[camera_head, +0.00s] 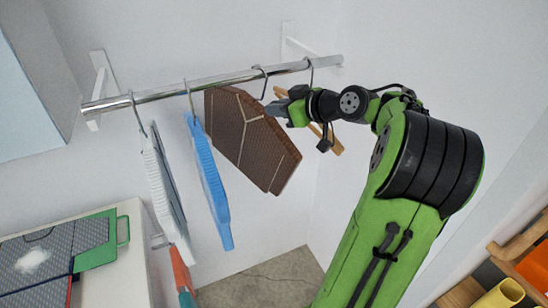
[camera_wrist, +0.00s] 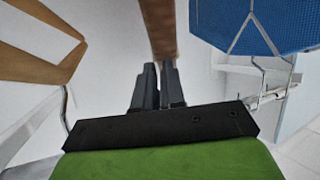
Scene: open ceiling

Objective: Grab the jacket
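A brown panel-like jacket (camera_head: 243,135) with pale seams hangs from a hook on the metal rail in the head view. In the wrist view the jacket (camera_wrist: 158,27) shows edge-on as a narrow brown strip at top centre. My gripper (camera_head: 279,106) is at the jacket's upper right edge, just below the rail. In the wrist view its two dark fingers (camera_wrist: 158,80) are close together, and the strip's end meets their tips. They look shut on the jacket's edge; the exact contact is partly hidden.
A blue garment (camera_head: 208,180) and a white one (camera_head: 166,190) hang left of the jacket on the rail (camera_head: 160,94). A wooden hanger (camera_head: 333,140) is behind my gripper. A cabinet with folded items (camera_head: 102,238) stands lower left. A wooden shelf unit (camera_head: 515,247) stands lower right.

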